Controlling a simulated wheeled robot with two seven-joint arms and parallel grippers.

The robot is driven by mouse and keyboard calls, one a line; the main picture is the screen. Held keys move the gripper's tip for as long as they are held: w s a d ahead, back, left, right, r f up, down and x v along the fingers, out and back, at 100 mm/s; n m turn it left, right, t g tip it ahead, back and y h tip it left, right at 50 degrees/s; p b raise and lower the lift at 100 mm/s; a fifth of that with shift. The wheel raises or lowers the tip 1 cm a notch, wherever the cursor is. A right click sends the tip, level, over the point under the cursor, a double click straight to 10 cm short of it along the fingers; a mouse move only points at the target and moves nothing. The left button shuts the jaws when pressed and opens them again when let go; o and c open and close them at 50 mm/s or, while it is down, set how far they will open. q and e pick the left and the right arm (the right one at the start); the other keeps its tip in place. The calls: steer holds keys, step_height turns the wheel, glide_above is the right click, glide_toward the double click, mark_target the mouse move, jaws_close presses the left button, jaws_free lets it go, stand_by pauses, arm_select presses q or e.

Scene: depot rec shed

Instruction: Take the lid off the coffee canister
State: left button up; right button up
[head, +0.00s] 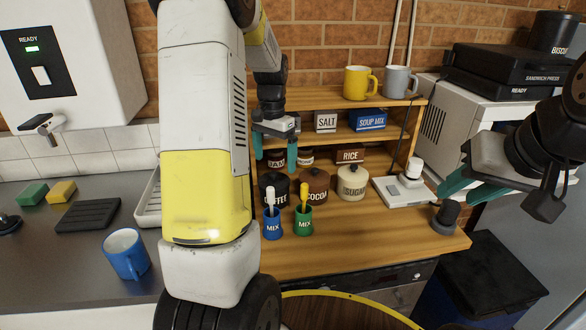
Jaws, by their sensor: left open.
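The dark coffee canister (274,194) stands on the wooden counter at the left of a row of canisters. Its dark lid (274,178) appears to be on it. I cannot tell how far above the lid the fingertips are. My right gripper (462,190) is at the right, away from the canisters, with nothing visible in it; its finger gap is unclear.
Cocoa (314,188) and sugar (351,184) canisters stand to the right. Blue (272,225) and green (304,222) MIX cups with utensils stand in front. A shelf (400,103) with mugs and boxes rises behind. The counter's front right is mostly clear.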

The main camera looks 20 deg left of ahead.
mark_target(274, 173)
arm_select(q)
steer(key=f, duration=0.5)
steer(key=shift+a+f, duration=0.2)
steer(key=shift+a, duration=0.05)
steer(key=shift+c, duration=0.2)
steer(key=shift+s, duration=0.1)
steer(key=c, duration=1.5)
steer(key=shift+c, duration=0.3)
